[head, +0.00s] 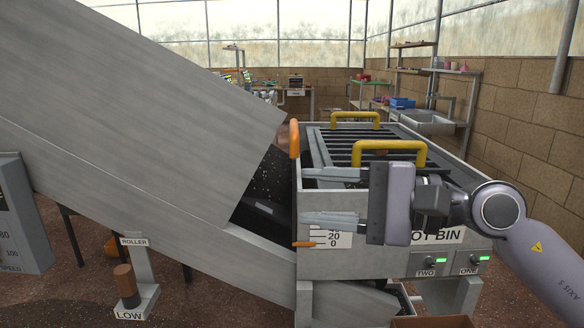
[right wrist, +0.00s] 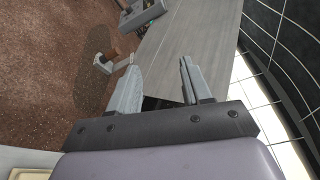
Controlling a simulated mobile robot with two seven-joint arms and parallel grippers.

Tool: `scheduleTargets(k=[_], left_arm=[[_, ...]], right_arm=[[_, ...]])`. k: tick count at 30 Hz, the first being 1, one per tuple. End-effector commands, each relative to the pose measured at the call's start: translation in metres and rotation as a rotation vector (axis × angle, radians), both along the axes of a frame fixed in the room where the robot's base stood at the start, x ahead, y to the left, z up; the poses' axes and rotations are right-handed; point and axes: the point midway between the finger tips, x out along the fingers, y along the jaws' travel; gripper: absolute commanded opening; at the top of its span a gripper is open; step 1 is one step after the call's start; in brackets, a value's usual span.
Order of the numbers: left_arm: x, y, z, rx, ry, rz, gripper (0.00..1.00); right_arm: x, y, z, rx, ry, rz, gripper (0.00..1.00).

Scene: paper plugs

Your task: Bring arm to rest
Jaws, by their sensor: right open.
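My right gripper (head: 303,195) reaches in from the right, with its fingers pointing left in front of the metal bin (head: 343,273). Its two fingers are spread apart, one above the other, with nothing between them. The right wrist view also shows the open, empty gripper (right wrist: 158,66), with the sloping metal chute beyond it. An orange handle (head: 294,139) stands upright at the bin's left edge, above and left of the upper finger. The gripper hides part of the bin's front and its label. My left gripper is not in view.
A dark grate with two yellow handles (head: 378,147) lies on the bin. A large sloping chute (head: 150,110) fills the left. A lever marked ROLLER (head: 126,287) stands at lower left. Shelves and a sink (head: 425,117) stand behind.

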Motion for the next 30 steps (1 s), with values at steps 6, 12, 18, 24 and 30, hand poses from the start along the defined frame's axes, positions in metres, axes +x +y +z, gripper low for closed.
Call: scheduleTargets(k=[6,12,18,24,30], left_arm=[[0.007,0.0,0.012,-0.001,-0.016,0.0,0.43],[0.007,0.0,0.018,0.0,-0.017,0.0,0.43],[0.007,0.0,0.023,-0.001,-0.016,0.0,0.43],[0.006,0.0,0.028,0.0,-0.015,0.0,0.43],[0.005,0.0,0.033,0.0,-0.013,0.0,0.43]], right_arm=[[-0.008,0.004,-0.021,0.389,0.531,0.065,0.48],[-0.001,-0.014,-0.048,0.803,1.087,0.104,0.48],[0.012,-0.046,-0.1,1.248,1.627,0.126,0.48],[0.011,-0.085,-0.18,1.756,2.111,0.138,0.48],[-0.022,-0.122,-0.281,-1.978,-2.057,-0.128,0.48]])
